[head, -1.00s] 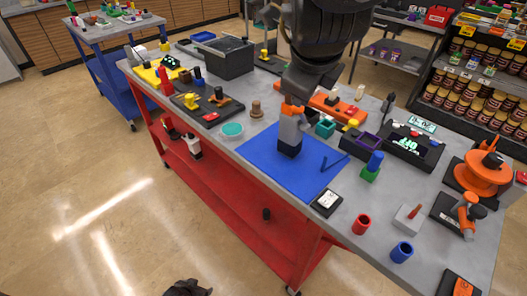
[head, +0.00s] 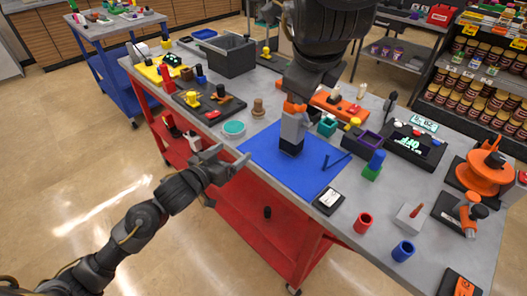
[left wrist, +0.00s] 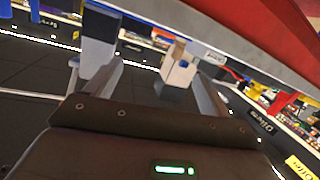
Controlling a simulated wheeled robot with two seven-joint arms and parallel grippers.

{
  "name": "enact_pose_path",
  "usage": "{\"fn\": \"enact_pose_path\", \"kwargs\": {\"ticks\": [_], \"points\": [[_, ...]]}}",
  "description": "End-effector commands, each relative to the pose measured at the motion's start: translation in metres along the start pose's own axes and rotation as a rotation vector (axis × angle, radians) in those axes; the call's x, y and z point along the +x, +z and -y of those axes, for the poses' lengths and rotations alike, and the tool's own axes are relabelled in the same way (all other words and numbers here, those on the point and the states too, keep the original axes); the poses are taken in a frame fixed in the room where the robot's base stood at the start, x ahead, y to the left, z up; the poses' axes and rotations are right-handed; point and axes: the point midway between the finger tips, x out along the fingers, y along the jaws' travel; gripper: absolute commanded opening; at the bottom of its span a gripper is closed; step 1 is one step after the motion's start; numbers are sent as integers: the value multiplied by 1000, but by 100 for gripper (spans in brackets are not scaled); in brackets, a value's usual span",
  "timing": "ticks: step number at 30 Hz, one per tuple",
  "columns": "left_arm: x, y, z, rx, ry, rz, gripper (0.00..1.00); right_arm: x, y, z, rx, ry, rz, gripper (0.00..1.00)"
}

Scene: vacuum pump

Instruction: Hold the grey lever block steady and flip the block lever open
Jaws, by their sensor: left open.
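The grey lever block (head: 410,217) sits on the grey table top at the front right of the head view. Its thin red lever (head: 416,211) sticks up from it at a tilt. My left gripper (head: 232,156) is open and empty at the table's front edge, left of the blue mat and far from the block. Its two spread fingers also show in the left wrist view (left wrist: 150,85), where I cannot make out the lever block.
A red cup (head: 363,222) and a blue cup (head: 402,251) stand near the lever block. A black-and-white box (head: 328,201) lies by the mat's corner. Dark robot parts cover the top middle.

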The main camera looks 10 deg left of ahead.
Motion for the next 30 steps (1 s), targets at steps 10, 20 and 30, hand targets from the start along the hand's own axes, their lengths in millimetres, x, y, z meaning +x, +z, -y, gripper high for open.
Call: {"fn": "enact_pose_path", "kwargs": {"ticks": [10,20,30], "points": [[15,-30,-92,142,198,-138,82,0,0,0,0,0,0,36],[26,-33,-99,152,209,-148,82,0,0,0,0,0,0,36],[82,-41,-112,153,207,-147,82,0,0,0,0,0,0,36]]}}
